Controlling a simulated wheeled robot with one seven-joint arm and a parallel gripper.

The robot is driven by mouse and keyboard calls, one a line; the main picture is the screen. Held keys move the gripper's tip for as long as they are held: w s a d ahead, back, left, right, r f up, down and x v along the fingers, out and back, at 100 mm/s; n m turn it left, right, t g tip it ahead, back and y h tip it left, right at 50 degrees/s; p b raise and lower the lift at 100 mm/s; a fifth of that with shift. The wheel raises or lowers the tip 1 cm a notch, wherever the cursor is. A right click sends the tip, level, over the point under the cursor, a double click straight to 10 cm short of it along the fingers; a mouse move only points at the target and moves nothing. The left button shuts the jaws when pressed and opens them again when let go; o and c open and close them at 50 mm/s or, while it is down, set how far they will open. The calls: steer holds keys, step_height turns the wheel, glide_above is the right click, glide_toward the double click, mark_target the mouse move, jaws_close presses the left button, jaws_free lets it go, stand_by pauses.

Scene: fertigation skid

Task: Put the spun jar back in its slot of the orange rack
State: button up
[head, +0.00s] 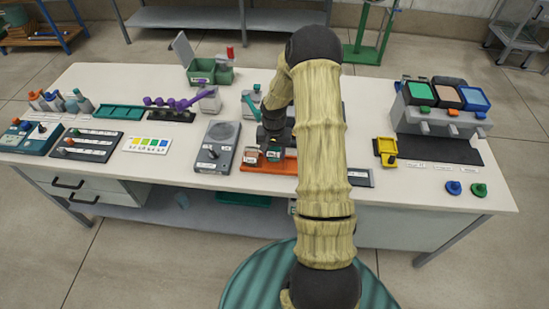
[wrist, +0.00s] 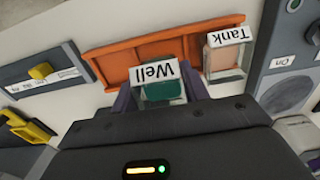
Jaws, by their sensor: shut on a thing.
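The orange rack (head: 287,167) lies near the front edge of the white table, and it spans the upper part of the wrist view (wrist: 112,62). My gripper (wrist: 160,92) is shut on a clear jar (wrist: 164,89) with teal-green contents and a label reading "Well". The jar overlaps the rack's near side in the wrist view; I cannot tell whether its base is in a slot or just above. A second jar (wrist: 225,60), labelled "Tank" with pale pinkish contents, stands at the rack's right end in that view. In the head view my arm hides part of the rack.
A grey device with a round top (head: 218,146) stands close left of the rack. A dark panel with a yellow knob (wrist: 38,71) lies on the rack's other side. White table shows between the items.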

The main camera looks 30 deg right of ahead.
mark_target(274, 159)
steer(key=f, duration=0.3)
steer(key=shift+a+f+p, duration=0.15)
steer(key=shift+a+p, duration=0.05)
steer(key=shift+p, duration=0.15)
steer(key=shift+d+f, duration=0.1)
steer(key=shift+f, duration=0.15)
steer(key=shift+f, duration=0.15)
steer(key=o, duration=1.1)
step_height(274, 159, up, 12)
steer(key=b, duration=0.1)
steer(key=shift+r, duration=0.2)
